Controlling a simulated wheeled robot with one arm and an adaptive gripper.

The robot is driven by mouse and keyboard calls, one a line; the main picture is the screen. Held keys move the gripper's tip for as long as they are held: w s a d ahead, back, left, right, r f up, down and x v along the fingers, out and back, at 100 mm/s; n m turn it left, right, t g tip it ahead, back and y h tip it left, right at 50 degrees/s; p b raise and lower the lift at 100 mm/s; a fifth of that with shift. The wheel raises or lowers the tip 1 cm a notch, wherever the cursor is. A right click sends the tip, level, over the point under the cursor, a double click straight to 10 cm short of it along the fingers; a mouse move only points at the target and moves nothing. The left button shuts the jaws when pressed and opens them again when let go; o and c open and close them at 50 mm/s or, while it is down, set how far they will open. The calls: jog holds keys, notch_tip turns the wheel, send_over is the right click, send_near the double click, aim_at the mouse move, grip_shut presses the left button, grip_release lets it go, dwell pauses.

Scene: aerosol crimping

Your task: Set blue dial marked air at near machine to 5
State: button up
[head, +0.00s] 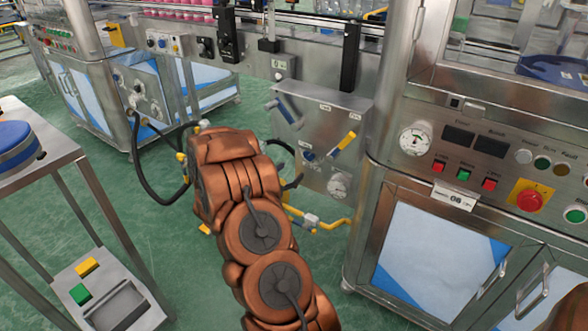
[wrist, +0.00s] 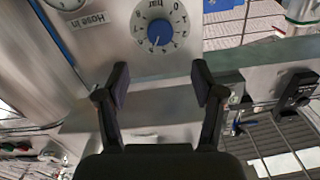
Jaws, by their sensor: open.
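A yellow handle (head: 345,143), a blue handle (head: 283,110) and a round gauge (head: 340,185) are on the same panel. A "Hose in" label (wrist: 88,20) shows beside the dial. Yellow pipes (head: 318,220) run below the panel. A steel cabinet (head: 430,250) stands at right.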

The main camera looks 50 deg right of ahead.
jog(key=shift+a, duration=0.35)
dwell(0.4)
